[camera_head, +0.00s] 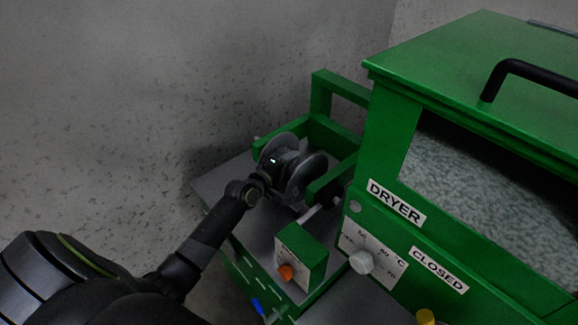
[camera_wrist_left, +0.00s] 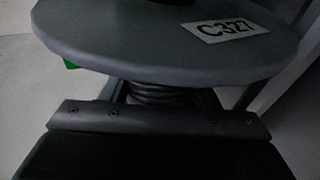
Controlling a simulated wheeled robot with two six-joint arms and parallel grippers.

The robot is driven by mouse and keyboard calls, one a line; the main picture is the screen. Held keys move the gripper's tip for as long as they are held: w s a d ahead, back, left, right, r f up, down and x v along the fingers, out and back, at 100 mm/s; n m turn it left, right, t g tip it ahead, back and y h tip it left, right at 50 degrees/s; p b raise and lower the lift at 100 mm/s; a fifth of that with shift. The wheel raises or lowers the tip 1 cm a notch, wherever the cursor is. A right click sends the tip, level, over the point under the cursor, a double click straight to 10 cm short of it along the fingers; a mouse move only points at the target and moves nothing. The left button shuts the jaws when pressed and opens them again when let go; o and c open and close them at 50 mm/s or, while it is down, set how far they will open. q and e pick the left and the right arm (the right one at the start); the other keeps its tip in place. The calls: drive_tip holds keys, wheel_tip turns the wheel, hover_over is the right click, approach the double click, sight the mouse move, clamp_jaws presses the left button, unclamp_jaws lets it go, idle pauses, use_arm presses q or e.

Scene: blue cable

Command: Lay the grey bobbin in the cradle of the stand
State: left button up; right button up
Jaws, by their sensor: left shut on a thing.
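The grey bobbin (camera_head: 309,178), with two round flanges, is at the green stand (camera_head: 318,95), left of the dryer. It is among the stand's green arms; I cannot tell if it rests in the cradle. My left gripper (camera_head: 277,172) is shut on the bobbin between its flanges. In the left wrist view, a grey flange (camera_wrist_left: 165,50) labelled C327 fills the top, with the dark ribbed core below it. The dark gripper body fills the bottom, and its fingertips are hidden. My right gripper is not in view.
The green dryer (camera_head: 390,110) with a black handle (camera_head: 530,72) stands close on the right. A small green box with an orange knob (camera_head: 286,272) is in front of the stand. A white knob (camera_head: 361,262) sticks out of the dryer's panel. The left side is open.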

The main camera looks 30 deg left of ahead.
use_arm(q)
drive_tip(key=shift+r, duration=0.15)
drive_tip(key=o, duration=1.6)
drive_tip(key=shift+f, duration=0.25)
drive_tip(key=p+v, duration=0.2)
drive_tip(key=v, duration=1.5)
drive_tip(key=shift+s+r, duration=0.2)
drive_tip(key=shift+s, duration=0.05)
